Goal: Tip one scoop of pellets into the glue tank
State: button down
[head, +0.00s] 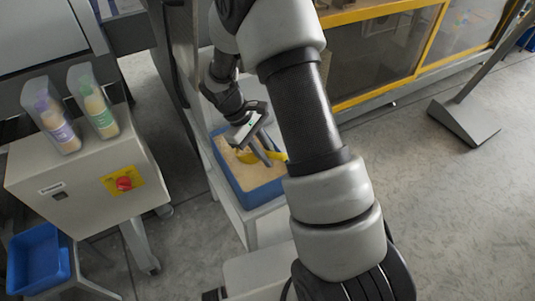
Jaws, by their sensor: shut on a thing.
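A blue bin (218,158) of tan pellets (246,180) stands on a pale stand near the middle of the head view. A yellow scoop (249,158) is at the pellets, partly hidden behind my gripper. My gripper (262,158) is over the bin, pointing down, and is shut on the scoop. Whether the scoop holds pellets cannot be told from here. My arm hides part of the bin's right side. I cannot make out the glue tank for certain.
A grey cabinet (84,192) with a red knob (123,183) stands at left, with two clear containers (50,118) (95,103) on top. An empty blue tray (38,258) is at lower left. Yellow-framed guarding (428,42) runs along the back right.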

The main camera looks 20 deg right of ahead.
jog(key=shift+r+p, duration=3.05)
jog(key=shift+r, duration=1.45)
jog(key=shift+f, duration=0.1)
